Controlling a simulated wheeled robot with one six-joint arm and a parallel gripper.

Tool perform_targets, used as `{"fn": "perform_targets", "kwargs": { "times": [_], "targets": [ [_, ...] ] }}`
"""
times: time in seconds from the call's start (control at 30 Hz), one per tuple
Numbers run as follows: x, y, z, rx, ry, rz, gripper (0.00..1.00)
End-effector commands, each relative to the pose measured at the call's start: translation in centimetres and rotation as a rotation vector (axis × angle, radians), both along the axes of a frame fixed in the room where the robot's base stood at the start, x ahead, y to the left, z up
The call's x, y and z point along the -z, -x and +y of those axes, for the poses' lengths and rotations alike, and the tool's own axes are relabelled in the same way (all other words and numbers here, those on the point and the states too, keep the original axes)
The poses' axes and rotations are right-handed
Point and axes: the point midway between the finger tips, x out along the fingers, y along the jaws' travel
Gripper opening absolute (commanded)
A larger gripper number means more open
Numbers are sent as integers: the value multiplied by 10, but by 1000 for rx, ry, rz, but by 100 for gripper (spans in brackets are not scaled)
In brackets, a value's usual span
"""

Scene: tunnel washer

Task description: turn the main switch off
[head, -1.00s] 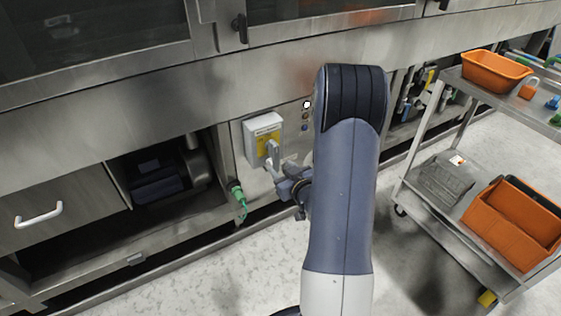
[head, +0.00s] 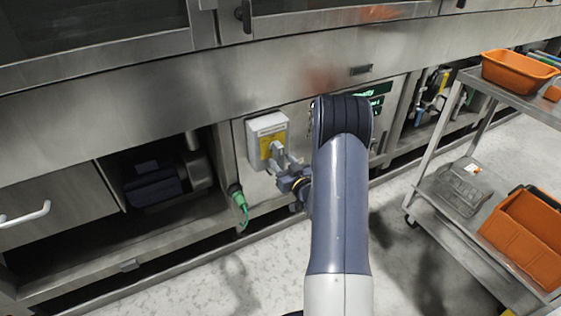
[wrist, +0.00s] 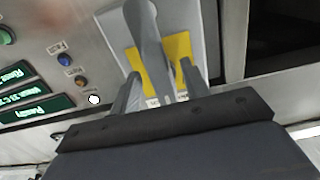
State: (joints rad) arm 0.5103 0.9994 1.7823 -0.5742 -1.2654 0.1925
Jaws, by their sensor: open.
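The main switch is a light grey box (head: 267,125) with a yellow plate on the machine's lower front panel. Its grey handle (head: 276,151) sticks out from the plate. In the wrist view the handle (wrist: 148,38) crosses the yellow plate (wrist: 179,48) and reaches down between my fingers. My gripper (head: 284,170) is at the handle in the head view. In the wrist view my gripper (wrist: 160,88) is open, with one finger on each side of the handle. I cannot tell whether either finger touches it.
Green displays (wrist: 22,92) and small buttons (wrist: 80,81) sit beside the switch. A green plug with cable (head: 238,197) hangs at its lower left. A metal trolley (head: 446,152) with orange bins (head: 527,235) stands at the right. Pale floor lies open in front.

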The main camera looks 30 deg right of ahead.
Motion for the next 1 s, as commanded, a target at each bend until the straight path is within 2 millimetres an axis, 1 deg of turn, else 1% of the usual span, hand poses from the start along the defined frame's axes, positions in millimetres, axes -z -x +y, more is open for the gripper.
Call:
{"fn": "perform_targets", "kwargs": {
  "times": [0.03,0.17,0.47,1.0],
  "targets": [
    [1,-6,1,-1,1,-1,44],
    [0,-14,1,-1,0,0,44],
    [0,-16,1,0,0,1,44],
    [0,-15,1,0,0,1,0]
  ]
}}
